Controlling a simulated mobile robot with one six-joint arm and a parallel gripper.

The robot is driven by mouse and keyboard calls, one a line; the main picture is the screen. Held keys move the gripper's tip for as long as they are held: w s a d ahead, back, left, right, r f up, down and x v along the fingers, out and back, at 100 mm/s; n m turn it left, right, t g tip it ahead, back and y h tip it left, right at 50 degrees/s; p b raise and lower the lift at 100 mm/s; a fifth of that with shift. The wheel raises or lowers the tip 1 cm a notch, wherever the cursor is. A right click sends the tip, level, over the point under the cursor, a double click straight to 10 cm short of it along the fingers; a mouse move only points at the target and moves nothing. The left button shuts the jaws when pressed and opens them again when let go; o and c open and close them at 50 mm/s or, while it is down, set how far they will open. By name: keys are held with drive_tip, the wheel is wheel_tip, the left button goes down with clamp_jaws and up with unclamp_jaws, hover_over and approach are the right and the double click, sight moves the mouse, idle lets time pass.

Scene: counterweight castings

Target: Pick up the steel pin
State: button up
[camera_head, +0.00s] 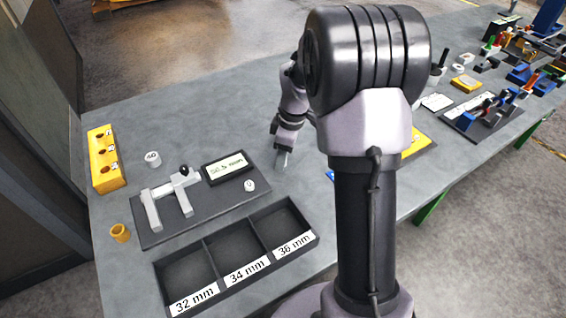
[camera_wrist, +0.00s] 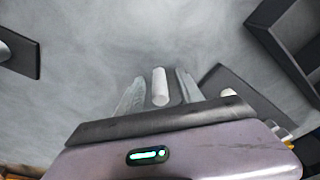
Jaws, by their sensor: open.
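The steel pin (camera_wrist: 160,87) shows in the wrist view as a short pale cylinder between my two fingers. My gripper (camera_wrist: 159,78) is open, with a finger on each side of the pin and a gap visible on both sides. I cannot tell whether the pin stands or lies, or how far below the fingertips it is. In the head view my gripper (camera_head: 283,160) is low over the grey table, just right of the gauge plate; I cannot make out the pin there.
A black tray (camera_head: 316,238) with compartments marked 32, 34 and 36 mm stands at the front. The gauge plate (camera_head: 160,232) carries a caliper and a display (camera_head: 227,167). A yellow holed block (camera_head: 105,160) stands left. More fixtures (camera_head: 490,115) are at right. Bare table lies behind the gauge.

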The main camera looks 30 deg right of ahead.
drive_tip(key=shift+r, duration=0.1)
drive_tip(key=shift+c, duration=0.2)
clamp_jaws()
drive_tip(key=shift+r, duration=0.1)
